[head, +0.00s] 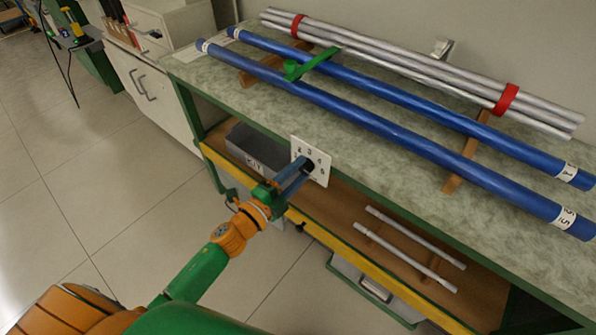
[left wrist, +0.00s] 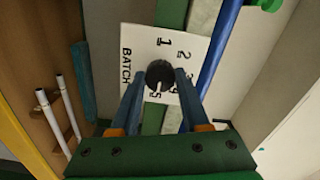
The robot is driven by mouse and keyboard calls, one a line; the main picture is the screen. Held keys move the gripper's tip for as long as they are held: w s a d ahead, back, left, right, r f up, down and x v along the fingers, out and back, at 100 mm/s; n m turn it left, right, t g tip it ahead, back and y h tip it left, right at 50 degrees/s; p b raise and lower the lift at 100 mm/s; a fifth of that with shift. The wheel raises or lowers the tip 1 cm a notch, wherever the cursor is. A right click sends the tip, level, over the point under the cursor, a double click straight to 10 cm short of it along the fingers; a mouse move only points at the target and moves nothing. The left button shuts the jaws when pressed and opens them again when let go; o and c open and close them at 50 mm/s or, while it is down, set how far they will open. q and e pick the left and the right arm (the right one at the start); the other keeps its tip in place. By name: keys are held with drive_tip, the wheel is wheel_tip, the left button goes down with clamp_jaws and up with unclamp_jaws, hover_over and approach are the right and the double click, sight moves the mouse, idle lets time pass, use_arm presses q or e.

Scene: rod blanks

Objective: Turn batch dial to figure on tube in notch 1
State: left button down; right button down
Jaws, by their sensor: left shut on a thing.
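The white batch dial plate (head: 322,158) is on the bench's front edge; it also shows in the left wrist view (left wrist: 140,45), with BATCH and figures 1 to 5. My left gripper (head: 306,168) is shut on the black dial knob (left wrist: 160,72). The knob's white mark points down in the wrist view, towards 5 as far as I can tell. Two blue tubes lie on wooden rests: the far tube (head: 400,103) and the near tube (head: 400,130). The near tube's right end label appears to read 5; the far one's resembles 1. Notch numbers are not readable. My right gripper is out of view.
Silver rods (head: 400,62) with red bands lie behind. A grey bin (head: 255,148) and two thin white rods (head: 405,250) are on the lower shelf. The floor (head: 70,190) at left is clear.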

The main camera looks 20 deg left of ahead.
use_arm(q)
drive_tip(key=shift+c, duration=1.9)
unclamp_jaws()
drive_tip(key=shift+s, duration=0.1)
drive_tip(key=v, duration=0.7)
